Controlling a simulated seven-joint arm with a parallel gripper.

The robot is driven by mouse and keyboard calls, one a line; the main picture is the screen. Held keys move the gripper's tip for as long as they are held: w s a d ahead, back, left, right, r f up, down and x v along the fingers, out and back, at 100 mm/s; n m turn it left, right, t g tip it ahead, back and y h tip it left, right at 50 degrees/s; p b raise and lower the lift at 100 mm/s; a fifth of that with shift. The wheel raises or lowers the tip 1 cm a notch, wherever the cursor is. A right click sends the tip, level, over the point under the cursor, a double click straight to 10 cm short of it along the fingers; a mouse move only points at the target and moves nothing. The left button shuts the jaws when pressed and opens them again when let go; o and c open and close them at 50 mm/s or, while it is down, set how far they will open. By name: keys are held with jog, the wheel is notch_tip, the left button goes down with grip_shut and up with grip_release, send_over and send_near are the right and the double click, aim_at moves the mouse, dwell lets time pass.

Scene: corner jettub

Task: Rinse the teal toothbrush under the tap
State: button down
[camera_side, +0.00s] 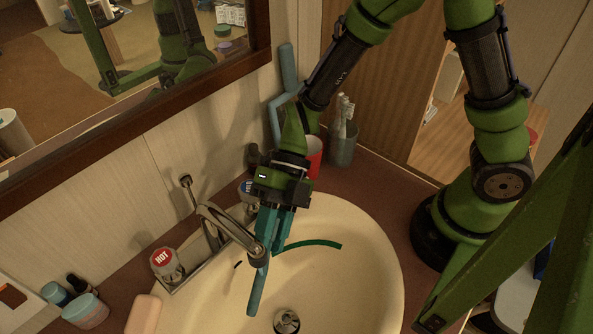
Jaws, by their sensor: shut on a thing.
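My gripper (273,238) points down over the sink basin (375,265), just right of the tap spout. Its teal fingers are shut on the teal toothbrush (256,292). The toothbrush hangs down into the basin, slightly tilted, with its lower end left of the drain. The grip point is partly hidden by the fingers and spout. The chrome tap (228,222) arches toward the gripper, and its spout end overlaps the upper toothbrush in this view. I cannot tell whether they touch. No water stream is visible.
The red-capped HOT handle (166,262) and a blue-capped handle (247,188) flank the tap. A red cup (313,158) and a grey cup (342,150) stand behind. A dark green curved strip (310,244) shows in the basin. Soap (143,314) and jars (86,311) lie left. The basin's right side is clear.

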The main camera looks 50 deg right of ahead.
jog(key=shift+d, duration=0.1)
dwell(0.3)
jog(key=s+d, duration=0.2)
jog(key=d, duration=0.1)
jog(key=s+d, duration=0.1)
jog(key=shift+d+f, duration=0.1)
jog(key=shift+d, duration=0.05)
dwell(0.4)
jog(key=shift+w, duration=0.1)
dwell(0.7)
jog(key=s+d+r, duration=0.3)
jog(key=d+r, duration=0.1)
jog(key=r, duration=0.1)
jog(key=shift+s+d, duration=0.25)
jog(key=shift+d, duration=0.05)
jog(key=shift+r, duration=0.1)
dwell(0.4)
